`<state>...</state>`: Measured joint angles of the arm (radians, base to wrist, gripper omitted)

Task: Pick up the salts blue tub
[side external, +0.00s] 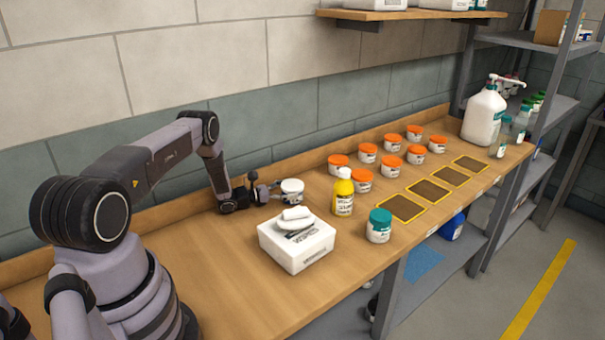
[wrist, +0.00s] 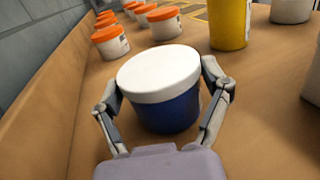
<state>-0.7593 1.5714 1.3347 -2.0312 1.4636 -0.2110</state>
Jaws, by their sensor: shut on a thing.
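A blue tub with a white lid (wrist: 165,108) stands upright between my fingers in the wrist view. In the side view its white lid (side external: 292,185) shows beside my gripper, and part of its body is hidden by the fingers. My gripper (side external: 277,190) is shut on the tub, with one finger on each side, low over the wooden bench. In the wrist view my gripper (wrist: 163,110) spans the tub's width. I cannot tell whether the tub's base touches the bench.
Several orange-lidded tubs (side external: 391,142) stand further along the bench. A yellow bottle (side external: 343,192), a white box (side external: 296,246) and a teal-lidded tub (side external: 379,226) stand nearer. The wall runs along the back. Yellow-edged dark mats (side external: 429,191) lie at the right, empty.

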